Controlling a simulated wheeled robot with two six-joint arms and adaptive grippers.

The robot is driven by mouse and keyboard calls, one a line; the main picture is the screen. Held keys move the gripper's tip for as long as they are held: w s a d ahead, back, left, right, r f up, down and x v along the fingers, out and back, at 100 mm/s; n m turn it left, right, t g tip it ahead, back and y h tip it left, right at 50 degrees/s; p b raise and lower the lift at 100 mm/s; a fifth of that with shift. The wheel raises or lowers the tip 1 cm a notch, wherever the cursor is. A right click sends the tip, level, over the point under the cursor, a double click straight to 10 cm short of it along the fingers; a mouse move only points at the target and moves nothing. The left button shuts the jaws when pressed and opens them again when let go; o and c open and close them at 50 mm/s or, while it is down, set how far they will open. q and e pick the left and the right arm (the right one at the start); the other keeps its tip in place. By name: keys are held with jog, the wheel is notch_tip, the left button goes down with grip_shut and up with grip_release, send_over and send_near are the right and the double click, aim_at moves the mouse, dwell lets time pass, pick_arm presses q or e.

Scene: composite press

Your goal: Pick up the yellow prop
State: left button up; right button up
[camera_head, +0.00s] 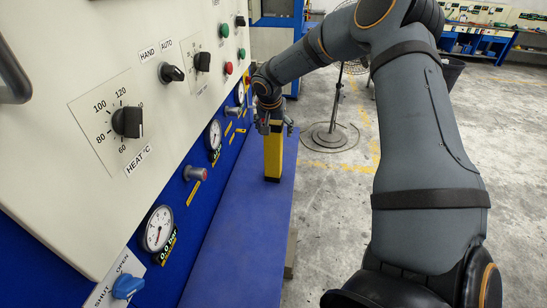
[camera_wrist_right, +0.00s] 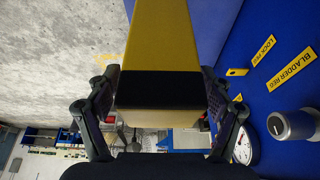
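The yellow prop (camera_head: 272,154) is a tall block with a dark band near its top and a dark patch at its foot. It stands upright at the far part of the blue ledge in the head view. In the right wrist view the prop (camera_wrist_right: 160,35) fills the middle, its black band (camera_wrist_right: 160,89) close to the camera. My right gripper (camera_head: 271,115) is at its top end. In the wrist view the gripper's fingers (camera_wrist_right: 160,95) flank the prop, one on each side, very close to it. I cannot tell whether they press on it. My left gripper is out of view.
The blue ledge (camera_head: 240,240) is otherwise clear. A fan stand (camera_head: 331,137) is on the floor beyond the ledge.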

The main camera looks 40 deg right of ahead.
jog(key=shift+s+a, duration=0.1)
jog(key=c, duration=0.5)
grip_shut()
jog(key=shift+r, duration=0.1)
